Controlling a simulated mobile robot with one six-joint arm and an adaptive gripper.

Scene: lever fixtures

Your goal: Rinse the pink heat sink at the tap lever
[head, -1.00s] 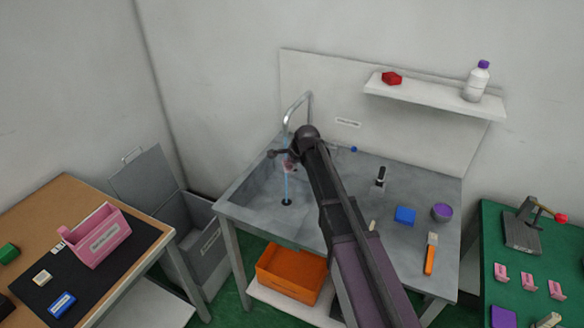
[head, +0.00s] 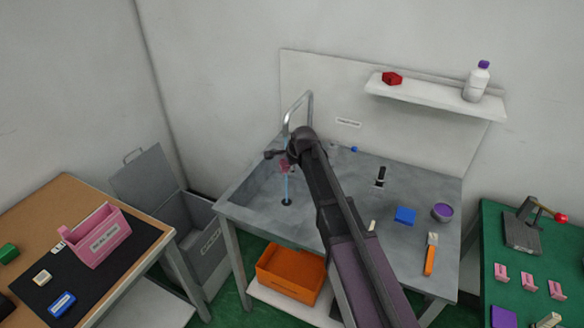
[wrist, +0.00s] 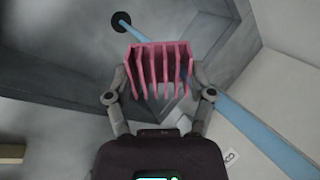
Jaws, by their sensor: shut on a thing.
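The pink heat sink (wrist: 160,68), with several upright fins, is held between the two fingers of my gripper (wrist: 160,95) in the wrist view. In the head view it shows small beside the blue water stream (head: 286,188), above the sink basin (head: 258,195). The stream runs down from the curved tap spout (head: 298,103) to the dark drain (head: 287,202). In the wrist view the stream passes behind the heat sink; I cannot tell whether it touches it.
A shelf (head: 425,97) hangs above. An orange bin (head: 291,274) sits below. Tables stand left and right.

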